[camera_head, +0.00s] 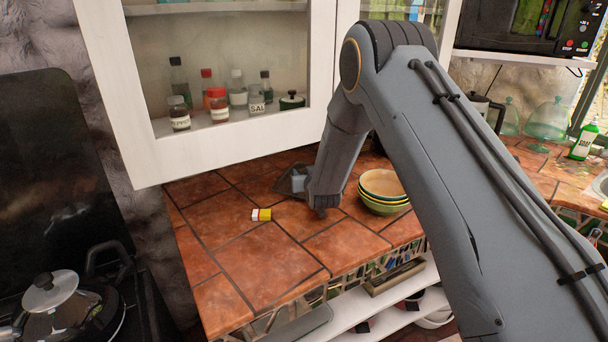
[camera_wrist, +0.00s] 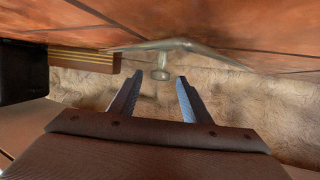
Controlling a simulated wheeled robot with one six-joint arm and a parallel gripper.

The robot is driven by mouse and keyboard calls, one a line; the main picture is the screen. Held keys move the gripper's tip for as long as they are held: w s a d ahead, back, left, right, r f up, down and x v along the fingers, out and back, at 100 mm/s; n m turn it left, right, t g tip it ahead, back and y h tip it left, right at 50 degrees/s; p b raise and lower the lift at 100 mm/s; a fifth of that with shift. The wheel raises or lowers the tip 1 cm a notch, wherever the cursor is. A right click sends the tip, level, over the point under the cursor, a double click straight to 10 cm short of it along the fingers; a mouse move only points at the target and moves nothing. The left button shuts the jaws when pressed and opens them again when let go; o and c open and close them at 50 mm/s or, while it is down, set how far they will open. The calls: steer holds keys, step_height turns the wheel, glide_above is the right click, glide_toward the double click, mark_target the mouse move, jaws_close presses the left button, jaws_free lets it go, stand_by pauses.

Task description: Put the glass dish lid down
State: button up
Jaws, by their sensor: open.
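The glass dish lid (camera_wrist: 160,47) shows in the wrist view as a clear, wide, shallow shape against the tiled counter (camera_wrist: 240,20), which lies along the top of that picture. Its knob (camera_wrist: 161,74) points down in the picture, away from the counter. My gripper (camera_wrist: 156,80) is open, with one finger on each side of the knob's line and the knob at the fingertips. I see no finger closed on it. In the head view my gripper (camera_head: 297,181) is low over the back of the counter, partly behind my arm; the lid cannot be made out clearly there.
Stacked bowls (camera_head: 382,192) stand right of my gripper. A white wall cabinet (camera_head: 110,100) with bottles hangs above. The counter's front left is clear. A striped wooden object (camera_wrist: 85,59) shows in the wrist view.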

steer(key=shift+r, duration=0.1)
steer(key=shift+s+r, duration=0.1)
steer(key=shift+s, duration=0.1)
steer(key=b+v, duration=0.2)
steer(key=v, duration=0.9)
steer(key=shift+s+d+r+b, duration=0.15)
steer(key=shift+s+b, duration=0.15)
steer(key=shift+b, duration=0.05)
